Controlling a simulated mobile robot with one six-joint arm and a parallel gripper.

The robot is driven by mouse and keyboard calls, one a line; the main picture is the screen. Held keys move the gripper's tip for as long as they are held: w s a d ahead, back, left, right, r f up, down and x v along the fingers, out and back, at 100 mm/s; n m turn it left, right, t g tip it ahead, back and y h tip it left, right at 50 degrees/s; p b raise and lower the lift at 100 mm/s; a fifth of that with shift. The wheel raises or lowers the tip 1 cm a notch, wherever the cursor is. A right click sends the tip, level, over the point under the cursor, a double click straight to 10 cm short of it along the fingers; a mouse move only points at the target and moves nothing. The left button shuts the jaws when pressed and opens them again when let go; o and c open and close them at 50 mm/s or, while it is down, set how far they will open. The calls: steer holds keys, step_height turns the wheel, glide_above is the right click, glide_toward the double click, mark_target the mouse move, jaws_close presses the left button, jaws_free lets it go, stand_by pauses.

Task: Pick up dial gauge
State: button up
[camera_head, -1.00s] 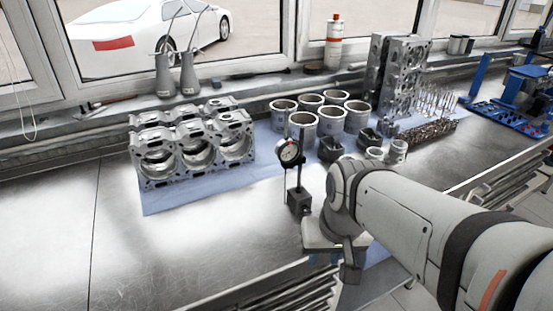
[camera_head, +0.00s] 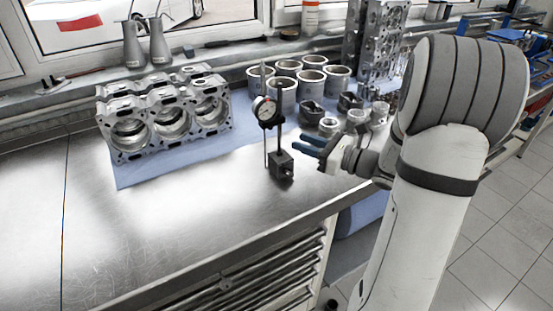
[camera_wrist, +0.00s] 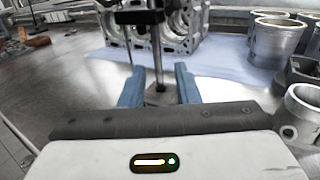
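The dial gauge (camera_head: 265,109) has a round white face and is mounted on a thin upright post with a dark block base (camera_head: 281,166). It stands upright on the metal bench near the front edge. My gripper (camera_head: 307,144) is just right of the post, its blue fingers pointing left toward it. In the wrist view my gripper (camera_wrist: 157,80) is open, with the two blue fingers apart. The post (camera_wrist: 157,48) and base show between them, ahead of the palm. I see no contact. The dial face is not readable in the wrist view.
An engine block (camera_head: 165,118) sits on a blue cloth (camera_head: 140,174) behind left. Several cylinder liners (camera_head: 312,84) and dark pistons (camera_head: 311,112) stand behind the gauge. Upright cylinder heads (camera_head: 378,40) are at the back. The bench's front left is clear.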

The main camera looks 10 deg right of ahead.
glide_above(279, 154)
steer(key=shift+w+d+p, duration=0.15)
steer(key=shift+w+p, duration=0.1)
steer(key=shift+p, duration=0.15)
steer(key=shift+c, duration=0.4)
jaws_close()
